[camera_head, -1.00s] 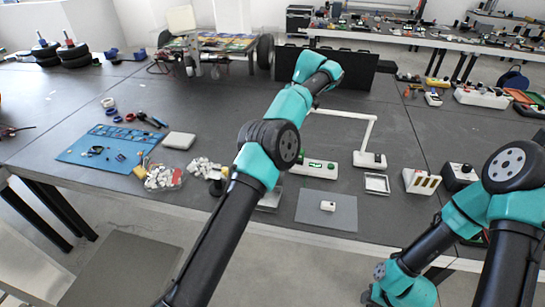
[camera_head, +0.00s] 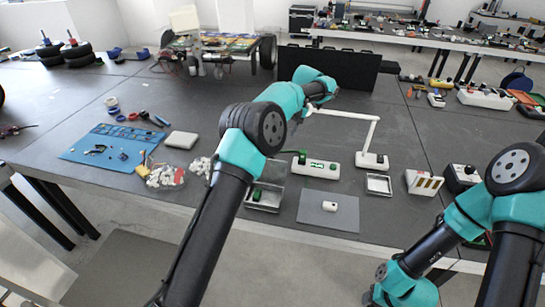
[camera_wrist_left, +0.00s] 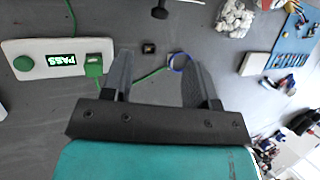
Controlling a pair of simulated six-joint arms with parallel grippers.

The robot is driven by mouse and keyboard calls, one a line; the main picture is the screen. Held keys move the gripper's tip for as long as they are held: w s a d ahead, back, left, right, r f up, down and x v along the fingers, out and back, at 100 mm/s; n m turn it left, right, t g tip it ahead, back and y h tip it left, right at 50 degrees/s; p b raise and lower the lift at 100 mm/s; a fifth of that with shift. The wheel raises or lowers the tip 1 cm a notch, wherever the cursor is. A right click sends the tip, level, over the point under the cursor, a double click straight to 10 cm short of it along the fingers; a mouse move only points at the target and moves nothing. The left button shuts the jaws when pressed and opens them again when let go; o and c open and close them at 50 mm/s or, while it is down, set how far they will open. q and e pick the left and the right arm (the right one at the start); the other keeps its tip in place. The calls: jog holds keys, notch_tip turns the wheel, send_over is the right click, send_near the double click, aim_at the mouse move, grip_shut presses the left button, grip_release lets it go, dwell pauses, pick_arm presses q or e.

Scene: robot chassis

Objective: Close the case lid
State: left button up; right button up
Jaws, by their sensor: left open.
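A long black case-like object (camera_head: 330,68) stands at the back of the table in the head view. I cannot tell clearly which part of it is the lid. My left arm reaches across the table, its wrist just in front of this black object; its gripper is hidden there. In the left wrist view my left gripper (camera_wrist_left: 158,78) is open, pointing at the grey tabletop, with nothing between its fingers but table, a thin green cable and part of a blue ring beyond. My right gripper is out of sight; only the right arm shows at the lower right.
A white tester (camera_head: 320,166) with a green display stands in front, also in the left wrist view (camera_wrist_left: 35,62). A white frame stand (camera_head: 371,160), a small tray (camera_head: 378,184), a grey mat (camera_head: 312,213) and a blue mat (camera_head: 85,155) lie around.

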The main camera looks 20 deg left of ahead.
pick_arm(q)
send_near(270, 169)
jog(key=a+f, duration=0.1)
jog(key=f, duration=0.1)
jog(key=a+f, duration=0.2)
jog(key=f, duration=0.1)
jog(key=shift+w+f, duration=0.1)
jog(key=shift+f, duration=0.25)
jog(key=shift+c, duration=0.2)
grip_shut()
